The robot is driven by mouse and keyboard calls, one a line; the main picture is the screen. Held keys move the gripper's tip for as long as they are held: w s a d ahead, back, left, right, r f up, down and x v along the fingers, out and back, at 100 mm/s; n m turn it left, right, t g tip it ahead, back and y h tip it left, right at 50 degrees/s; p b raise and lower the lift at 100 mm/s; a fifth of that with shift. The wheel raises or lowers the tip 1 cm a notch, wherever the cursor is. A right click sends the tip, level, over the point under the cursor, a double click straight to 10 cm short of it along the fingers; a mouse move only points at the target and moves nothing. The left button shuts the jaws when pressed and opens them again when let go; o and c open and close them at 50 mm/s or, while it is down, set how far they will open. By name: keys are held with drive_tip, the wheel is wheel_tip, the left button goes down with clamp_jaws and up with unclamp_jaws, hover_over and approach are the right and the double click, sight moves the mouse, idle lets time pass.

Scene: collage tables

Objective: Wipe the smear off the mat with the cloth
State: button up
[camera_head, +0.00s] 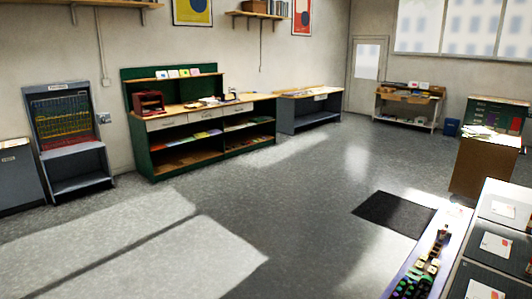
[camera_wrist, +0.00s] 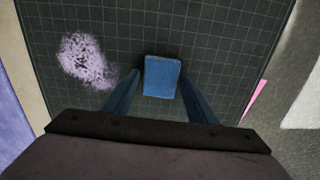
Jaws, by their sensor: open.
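In the wrist view a dark cutting mat (camera_wrist: 220,35) with a pale grid fills most of the picture. A speckled pale-purple smear (camera_wrist: 86,60) lies on its left part. A small blue folded cloth (camera_wrist: 162,77) lies right of the smear, with bare mat between them. My gripper (camera_wrist: 160,84) is open, its two bluish fingers spread to the left and right of the cloth. I see gaps between the cloth and both fingers. I cannot tell how high the fingertips are above the mat. The head view shows neither gripper, cloth nor smear clearly.
A pink strip (camera_wrist: 257,98) lies at the mat's right edge. In the head view, a bench (camera_head: 428,270) with small dark items stands at the lower right, beside grey units (camera_head: 494,240). A dark floor mat (camera_head: 395,213) lies on open floor. A green shelf unit (camera_head: 205,140) stands by the wall.

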drive_tip(key=c, duration=0.6)
drive_tip(key=shift+c, duration=0.2)
drive_tip(key=shift+r, duration=0.15)
drive_tip(key=shift+r+p, duration=1.8)
drive_tip(key=shift+r, duration=0.6)
drive_tip(key=shift+c, duration=0.7)
